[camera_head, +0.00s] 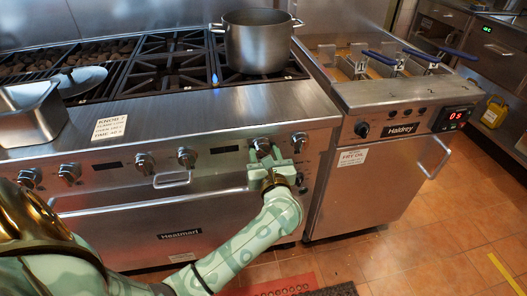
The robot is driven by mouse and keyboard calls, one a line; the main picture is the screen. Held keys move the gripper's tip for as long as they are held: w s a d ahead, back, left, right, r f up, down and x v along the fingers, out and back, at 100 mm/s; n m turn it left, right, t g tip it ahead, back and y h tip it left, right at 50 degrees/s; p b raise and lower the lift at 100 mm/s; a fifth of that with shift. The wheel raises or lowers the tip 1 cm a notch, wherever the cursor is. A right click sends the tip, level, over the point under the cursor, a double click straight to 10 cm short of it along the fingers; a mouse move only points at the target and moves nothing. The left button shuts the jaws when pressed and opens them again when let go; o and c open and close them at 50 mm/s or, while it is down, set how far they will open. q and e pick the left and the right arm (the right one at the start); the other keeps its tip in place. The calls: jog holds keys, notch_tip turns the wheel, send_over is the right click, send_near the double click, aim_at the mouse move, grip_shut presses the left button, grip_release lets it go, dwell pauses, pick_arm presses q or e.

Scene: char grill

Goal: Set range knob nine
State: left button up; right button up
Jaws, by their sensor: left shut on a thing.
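The range (225,112) is a stainless steel unit with a row of round metal knobs along its front panel. My left gripper (268,163) is at the right part of this panel, with its fingers shut on a range knob (262,146). The fingers partly cover this knob, and its marking and exact angle cannot be read. Another range knob (299,142) is just right of the gripper. Further left are more range knobs, one near the middle (187,157) and one beside it (145,162). My right gripper is not in view.
A large pot (258,45) stands on the right burners, with a blue flame beside it. A printed sign (109,128) lies on the front ledge, by a metal pan (32,115). A fryer (385,150) with blue-handled baskets stands close at right.

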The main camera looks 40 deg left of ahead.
pick_arm(q)
jog(key=m+p, duration=0.3)
jog(key=shift+r, duration=0.2)
jog(key=m+p, duration=0.2)
jog(key=m, duration=0.2)
jog(key=shift+w+d+f+p, duration=0.1)
jog(key=shift+p, duration=0.2)
jog(key=shift+f+m+p, duration=0.15)
jog(key=shift+m+p, duration=0.25)
jog(key=shift+m, duration=0.3)
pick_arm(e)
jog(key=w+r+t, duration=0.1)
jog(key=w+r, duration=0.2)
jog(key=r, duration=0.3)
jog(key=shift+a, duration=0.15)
pick_arm(q)
jog(key=o, duration=1)
jog(key=shift+c, duration=0.2)
jog(key=shift+d+f, duration=0.1)
